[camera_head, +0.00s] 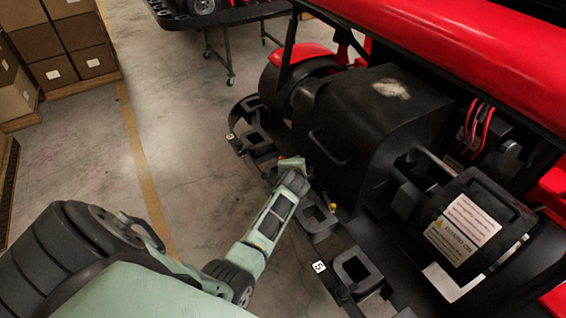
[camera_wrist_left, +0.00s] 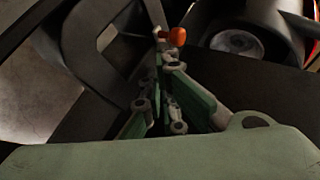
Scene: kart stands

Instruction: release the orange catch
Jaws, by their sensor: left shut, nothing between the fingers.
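The orange catch (camera_wrist_left: 177,36) shows in the left wrist view as a small rounded orange knob, just beyond and slightly right of the fingertips. My left gripper (camera_wrist_left: 161,52) has its green fingers converging to a closed tip with nothing between them. I cannot tell whether the tip touches the catch. In the head view my left gripper (camera_head: 292,166) is beside the kart's black side frame. A small yellow-orange spot (camera_head: 333,207) shows on that frame to its right; I cannot tell if it is the same catch. My right gripper is not in view.
The red and black kart (camera_head: 375,120) fills the right side, with a labelled black box (camera_head: 465,228) on it. Black frame loops (camera_head: 357,272) line its near edge. Cardboard boxes (camera_head: 62,45) stand at the upper left. The concrete floor between is clear.

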